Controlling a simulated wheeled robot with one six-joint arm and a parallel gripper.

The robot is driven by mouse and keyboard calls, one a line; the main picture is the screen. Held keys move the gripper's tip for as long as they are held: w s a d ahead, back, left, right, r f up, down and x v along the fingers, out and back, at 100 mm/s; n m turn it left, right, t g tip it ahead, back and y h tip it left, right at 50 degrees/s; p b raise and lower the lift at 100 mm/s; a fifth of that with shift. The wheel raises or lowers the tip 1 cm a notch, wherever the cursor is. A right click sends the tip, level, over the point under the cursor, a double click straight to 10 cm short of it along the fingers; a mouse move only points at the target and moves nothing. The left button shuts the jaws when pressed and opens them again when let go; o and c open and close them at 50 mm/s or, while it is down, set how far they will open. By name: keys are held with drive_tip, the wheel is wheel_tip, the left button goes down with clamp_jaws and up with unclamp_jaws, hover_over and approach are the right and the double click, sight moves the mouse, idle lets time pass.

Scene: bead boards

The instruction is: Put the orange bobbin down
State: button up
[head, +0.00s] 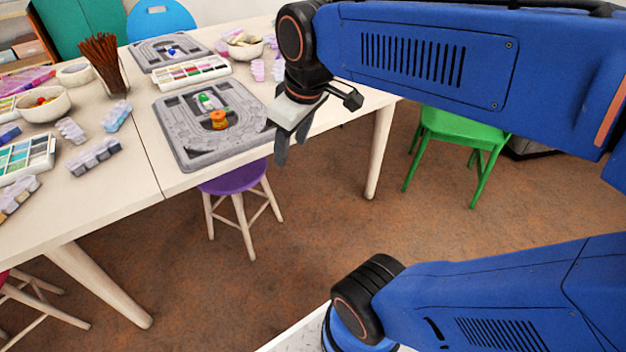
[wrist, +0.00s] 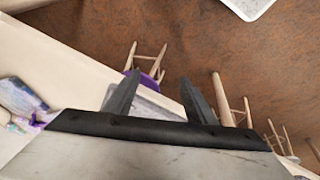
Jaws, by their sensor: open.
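The orange bobbin (head: 218,119) stands upright on the near grey bead board (head: 184,151), toward its right half. A green and white item (head: 207,102) is just behind it on the same board. My gripper (head: 282,152) is open and empty, off to the right of the board near the table's edge, apart from the bobbin. In the wrist view my gripper (wrist: 158,92) shows two spread fingers with nothing between them but the table edge and floor beyond. The bobbin does not show in the wrist view.
A second bead board (head: 140,53) lies farther back, with a bead tray (head: 190,71) between. Bowls, a cup of brown sticks (head: 115,85) and small bead boxes crowd the left. A purple stool (head: 236,180) and a green chair (head: 455,130) stand on the floor.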

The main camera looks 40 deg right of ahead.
drive_tip(key=s+f+m+t, duration=0.1)
drive_tip(key=s+f+m, duration=0.3)
drive_tip(key=s+f, duration=0.2)
drive_tip(key=shift+s+d, duration=0.2)
drive_tip(key=shift+d, duration=0.2)
idle(0.8)
